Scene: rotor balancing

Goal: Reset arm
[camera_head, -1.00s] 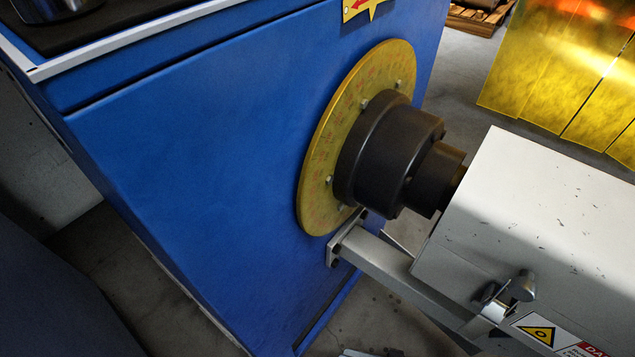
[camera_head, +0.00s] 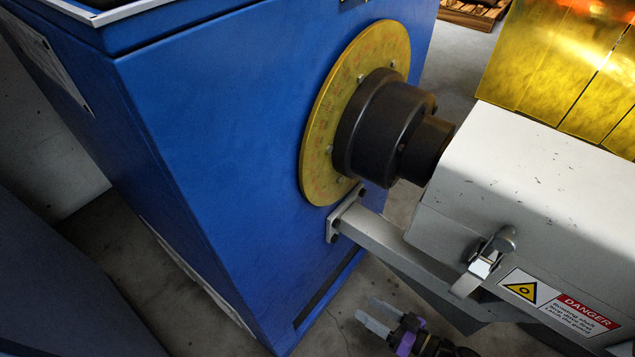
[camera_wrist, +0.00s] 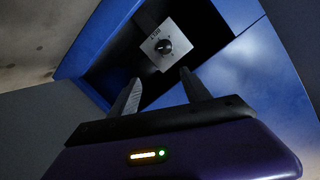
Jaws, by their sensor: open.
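My gripper (camera_head: 380,322) shows at the bottom of the head view, low over the floor, with its two grey fingers apart and nothing between them. In the wrist view my gripper (camera_wrist: 160,92) is also open and empty. Beyond its fingertips, a grey plate with a black round knob (camera_wrist: 165,45) sits in a dark recess of a blue housing (camera_wrist: 240,65). The fingers look apart from the knob plate.
The blue machine cabinet (camera_head: 230,150) carries a yellow disc (camera_head: 318,150) and dark coupling (camera_head: 375,130). A grey bracket arm (camera_head: 380,235) and the white housing (camera_head: 530,190) with a latch (camera_head: 490,258) stand near my gripper.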

